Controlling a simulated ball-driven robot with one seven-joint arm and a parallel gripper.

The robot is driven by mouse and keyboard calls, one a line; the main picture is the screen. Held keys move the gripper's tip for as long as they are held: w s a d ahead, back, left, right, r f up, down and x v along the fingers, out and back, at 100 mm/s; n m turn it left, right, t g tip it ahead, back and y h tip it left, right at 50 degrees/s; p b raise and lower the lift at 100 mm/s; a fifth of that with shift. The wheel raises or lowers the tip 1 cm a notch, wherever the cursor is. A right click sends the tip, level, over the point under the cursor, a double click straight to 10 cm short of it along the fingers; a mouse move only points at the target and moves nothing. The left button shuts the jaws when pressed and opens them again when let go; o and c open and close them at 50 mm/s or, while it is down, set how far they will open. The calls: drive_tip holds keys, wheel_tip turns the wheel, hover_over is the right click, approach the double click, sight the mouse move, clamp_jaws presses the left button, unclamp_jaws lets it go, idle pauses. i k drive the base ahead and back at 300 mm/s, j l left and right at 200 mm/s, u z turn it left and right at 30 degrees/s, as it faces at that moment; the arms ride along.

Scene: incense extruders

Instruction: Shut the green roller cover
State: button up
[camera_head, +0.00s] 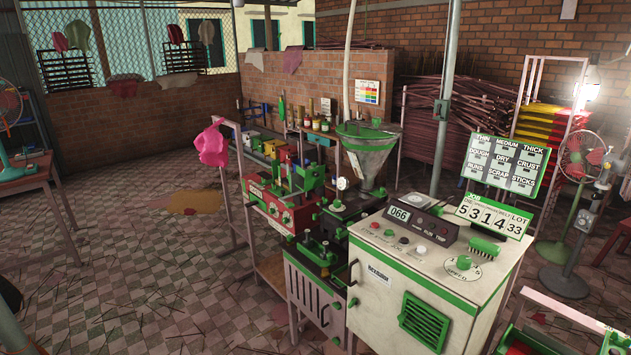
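A red machine (268,206) with green parts stands left of the white and green control cabinet (390,285). Upright green parts (310,178) rise on top of the red machine. One of them may be the green roller cover, but at this distance I cannot tell which part it is, or whether it is open. A grey hopper with a green rim (367,150) stands just behind and to the right of it. My gripper is not in view.
A pink cloth (212,145) hangs on a rack left of the red machine. A standing fan (577,160) is at right, and a table (40,172) at far left. The tiled floor (150,270) at left is mostly open, with scattered sticks and a yellow-brown stain.

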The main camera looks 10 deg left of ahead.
sight(314, 177)
drive_tip(key=i+j, duration=0.15)
drive_tip(key=i, duration=0.7)
drive_tip(key=i+j, duration=0.15)
drive_tip(key=i, duration=0.65)
drive_tip(key=i+j, duration=0.15)
drive_tip(key=i, duration=0.7)
drive_tip(key=i+j, duration=0.15)
drive_tip(key=i, duration=0.7)
